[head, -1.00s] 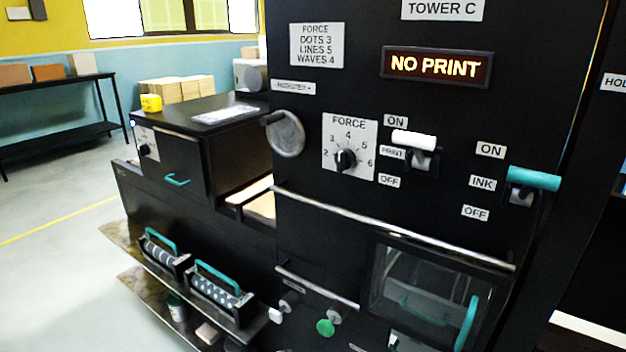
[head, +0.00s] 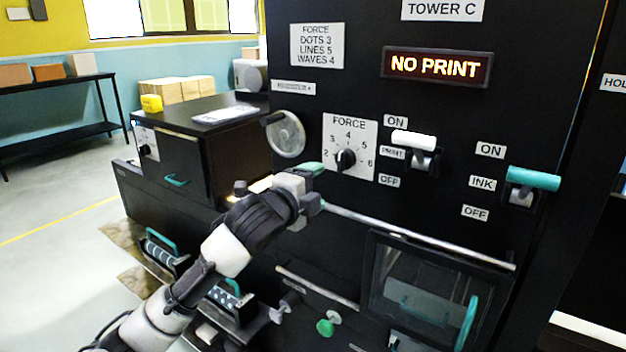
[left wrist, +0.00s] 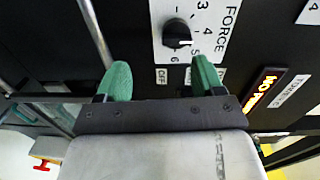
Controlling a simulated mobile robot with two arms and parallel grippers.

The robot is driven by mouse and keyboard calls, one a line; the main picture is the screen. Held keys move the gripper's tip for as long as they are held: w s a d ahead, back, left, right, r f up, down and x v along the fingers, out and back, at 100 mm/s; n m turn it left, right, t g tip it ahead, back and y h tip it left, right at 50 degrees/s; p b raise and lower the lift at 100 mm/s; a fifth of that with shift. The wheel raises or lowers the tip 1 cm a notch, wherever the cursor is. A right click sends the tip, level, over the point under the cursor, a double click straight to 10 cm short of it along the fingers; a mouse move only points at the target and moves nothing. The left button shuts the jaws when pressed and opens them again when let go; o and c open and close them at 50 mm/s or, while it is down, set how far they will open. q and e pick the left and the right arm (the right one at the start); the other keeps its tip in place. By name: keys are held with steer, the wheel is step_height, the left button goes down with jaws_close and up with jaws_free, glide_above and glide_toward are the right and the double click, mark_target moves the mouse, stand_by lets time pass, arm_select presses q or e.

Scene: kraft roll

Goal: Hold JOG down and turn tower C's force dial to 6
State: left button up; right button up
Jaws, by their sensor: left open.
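Tower C's force dial (head: 345,159) is a black knob on a white plate marked 2 to 6. In the left wrist view the dial (left wrist: 177,34) shows beyond the fingertips, its white mark appearing to face 5. My left gripper (head: 314,182) is at the lower left of the dial plate, apart from the knob. In the left wrist view its green fingers (left wrist: 162,74) are spread with nothing between them. I cannot make out a JOG label or button. My right gripper is not in view.
A lit NO PRINT sign (head: 437,67) is above the dial. A white PRINT lever (head: 414,140) and a teal INK lever (head: 534,179) stick out to the right. A metal rail (head: 420,238) crosses below, and a handwheel (head: 286,134) is left of the dial.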

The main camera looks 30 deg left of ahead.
mark_target(339, 163)
arm_select(q)
steer(key=shift+m, duration=0.4)
steer(key=w, duration=0.2)
steer(key=w+r, duration=0.1)
steer(key=w, duration=0.2)
steer(key=w+r, duration=0.1)
steer(key=w, duration=0.2)
steer(key=shift+d, duration=0.35)
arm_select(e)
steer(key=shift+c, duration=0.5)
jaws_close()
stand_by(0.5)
